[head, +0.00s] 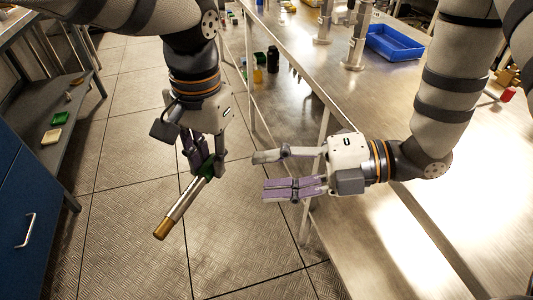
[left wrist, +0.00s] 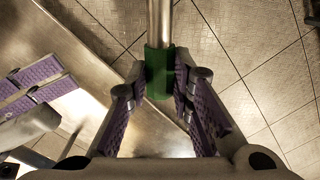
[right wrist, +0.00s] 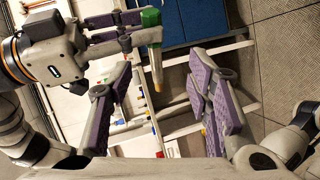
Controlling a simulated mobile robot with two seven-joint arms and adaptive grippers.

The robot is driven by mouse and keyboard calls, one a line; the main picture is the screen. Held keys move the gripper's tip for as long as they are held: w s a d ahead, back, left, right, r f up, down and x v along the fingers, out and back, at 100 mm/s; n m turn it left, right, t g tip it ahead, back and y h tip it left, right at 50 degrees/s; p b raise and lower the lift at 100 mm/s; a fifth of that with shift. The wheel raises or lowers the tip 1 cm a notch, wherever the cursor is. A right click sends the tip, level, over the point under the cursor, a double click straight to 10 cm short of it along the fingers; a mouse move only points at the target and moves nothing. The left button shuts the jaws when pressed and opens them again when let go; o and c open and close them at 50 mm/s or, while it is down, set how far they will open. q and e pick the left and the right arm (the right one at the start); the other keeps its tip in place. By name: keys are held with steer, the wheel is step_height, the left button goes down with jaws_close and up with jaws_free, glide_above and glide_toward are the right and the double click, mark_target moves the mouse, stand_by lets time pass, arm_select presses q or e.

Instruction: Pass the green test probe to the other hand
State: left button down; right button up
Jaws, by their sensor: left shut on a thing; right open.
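The green test probe (head: 177,214) is a metal rod with a green grip and a brass-coloured tip. My left gripper (head: 205,166) is shut on its green part, and the rod slants down to the left above the floor in the head view. In the left wrist view the green grip (left wrist: 159,72) sits between the fingers, with the rod running up out of the frame. In the right wrist view the probe (right wrist: 153,50) shows beyond my right fingers. My right gripper (head: 262,174) is open and empty, its fingers pointing left toward the probe, apart from it.
A steel table (head: 400,210) lies under my right arm, with a blue tray (head: 396,43) at its back. Dark bottles (head: 273,59) stand beyond the table's left edge. A blue cabinet (head: 30,215) and a grey shelf (head: 62,110) are at the left. The tiled floor between is clear.

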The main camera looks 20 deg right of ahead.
mark_target(201, 179)
steer(key=shift+n+y, duration=0.3)
steer(key=shift+n, duration=0.4)
steer(key=x, duration=0.8)
steer(key=r+x, duration=0.1)
steer(key=x, duration=0.2)
steer(key=shift+s+a, duration=0.15)
steer(key=shift+a, duration=0.5)
steer(key=shift+r, duration=0.1)
jaws_close()
arm_select(q)
steer(key=c, duration=1.3)
jaws_free()
steer(key=shift+f, duration=0.15)
steer(key=shift+c, duration=0.2)
arm_select(e)
steer(key=shift+r, duration=0.1)
